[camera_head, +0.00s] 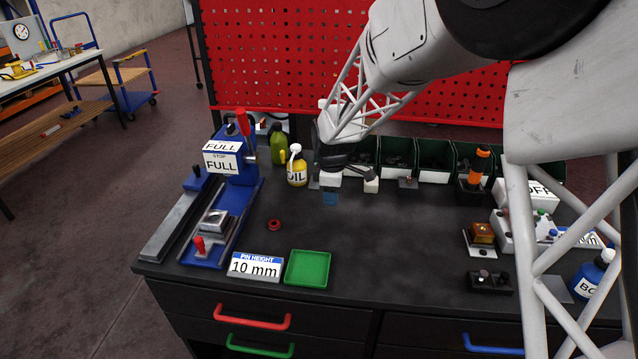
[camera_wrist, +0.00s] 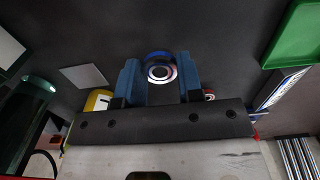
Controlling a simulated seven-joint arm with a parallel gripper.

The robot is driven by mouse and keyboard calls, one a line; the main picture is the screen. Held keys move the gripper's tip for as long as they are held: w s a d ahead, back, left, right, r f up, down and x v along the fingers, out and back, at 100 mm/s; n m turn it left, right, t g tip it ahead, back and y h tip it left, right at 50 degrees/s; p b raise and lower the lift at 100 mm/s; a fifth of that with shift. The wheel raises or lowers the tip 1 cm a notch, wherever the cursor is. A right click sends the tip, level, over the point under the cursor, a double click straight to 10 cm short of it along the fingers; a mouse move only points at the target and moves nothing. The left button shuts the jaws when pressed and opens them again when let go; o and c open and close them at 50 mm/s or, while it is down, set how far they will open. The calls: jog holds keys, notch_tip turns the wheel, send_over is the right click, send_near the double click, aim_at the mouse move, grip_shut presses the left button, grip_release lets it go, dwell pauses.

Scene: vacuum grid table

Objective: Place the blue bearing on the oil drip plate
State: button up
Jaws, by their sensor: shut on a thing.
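The blue bearing (camera_wrist: 160,56) shows in the wrist view as a blue ring with a bright metal centre. My gripper (camera_wrist: 160,80) is shut on it, with one blue finger on each side. In the head view my gripper (camera_head: 345,190) is over the back middle of the table, and a small blue patch shows under it; I cannot tell there whether this is finger or bearing. A flat grey plate (camera_wrist: 84,77), apparently the oil drip plate, lies left of the bearing in the wrist view, beside the yellow oil bottle (camera_head: 297,167). My gripper partly hides this plate in the head view.
A blue press (camera_head: 236,165) stands at left, with a green bottle (camera_head: 278,148) near it. A red ring (camera_head: 274,225), a pin height sign (camera_head: 255,267) and a green tray (camera_head: 308,268) are at front left. Dark bins line the back. The table's middle is clear.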

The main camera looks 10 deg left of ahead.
jog(key=shift+w, duration=0.1)
jog(key=w+a, duration=0.1)
jog(key=w, duration=0.4)
jog(key=w+a+f, duration=0.1)
jog(key=w+a, duration=0.1)
jog(key=w, duration=0.3)
jog(key=w+a, duration=0.2)
jog(key=w, duration=0.2)
jog(key=shift+w+a+f, duration=0.25)
jog(key=shift+w, duration=0.15)
jog(key=shift+f, duration=0.1)
jog(key=shift+f, duration=1.65)
jog(key=shift+f, duration=0.25)
jog(key=o, duration=0.9)
jog(key=shift+f, duration=0.1)
notch_tip(320, 180, up, 13)
jog(key=shift+f, duration=0.15)
